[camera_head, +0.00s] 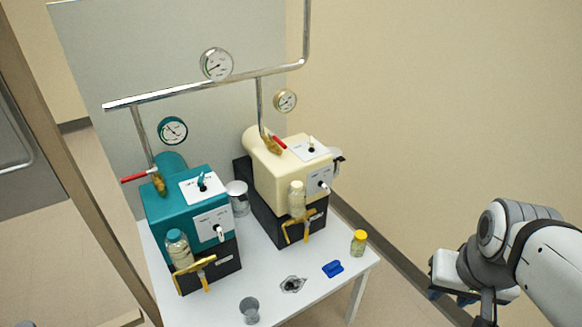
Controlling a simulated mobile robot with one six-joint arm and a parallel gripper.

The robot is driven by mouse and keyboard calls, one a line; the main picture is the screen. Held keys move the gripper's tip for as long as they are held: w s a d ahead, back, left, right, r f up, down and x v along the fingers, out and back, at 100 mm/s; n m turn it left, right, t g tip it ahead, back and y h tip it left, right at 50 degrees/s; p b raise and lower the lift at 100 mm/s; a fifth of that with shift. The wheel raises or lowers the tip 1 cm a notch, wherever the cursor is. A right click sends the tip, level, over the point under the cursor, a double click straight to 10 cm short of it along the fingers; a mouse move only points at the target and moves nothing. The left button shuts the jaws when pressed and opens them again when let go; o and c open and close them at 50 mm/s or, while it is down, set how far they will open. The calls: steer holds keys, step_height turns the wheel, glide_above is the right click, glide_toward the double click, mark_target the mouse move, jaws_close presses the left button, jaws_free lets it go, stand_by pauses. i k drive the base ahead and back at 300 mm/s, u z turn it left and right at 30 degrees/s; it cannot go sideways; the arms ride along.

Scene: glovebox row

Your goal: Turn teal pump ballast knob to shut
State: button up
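The teal pump (166,209) stands on a black base at the left of the white table. My gripper (447,296) is at the lower right, off the table's right side and well apart from the teal pump. Its fingers are mostly hidden behind the wrist, so I cannot tell whether it is open.
A cream pump (282,178) stands right of the teal one. Pipes with gauges (216,64) and red-handled valves (139,175) rise above. A yellow-capped jar (359,242), a blue item (333,268) and a metal cup (249,309) occupy the table front.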

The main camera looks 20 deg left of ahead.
mark_target(220, 233)
steer(key=z, duration=0.4)
steer(key=k, duration=1.5)
steer(key=u, duration=0.85)
steer(key=i, duration=1)
steer(key=u, duration=0.05)
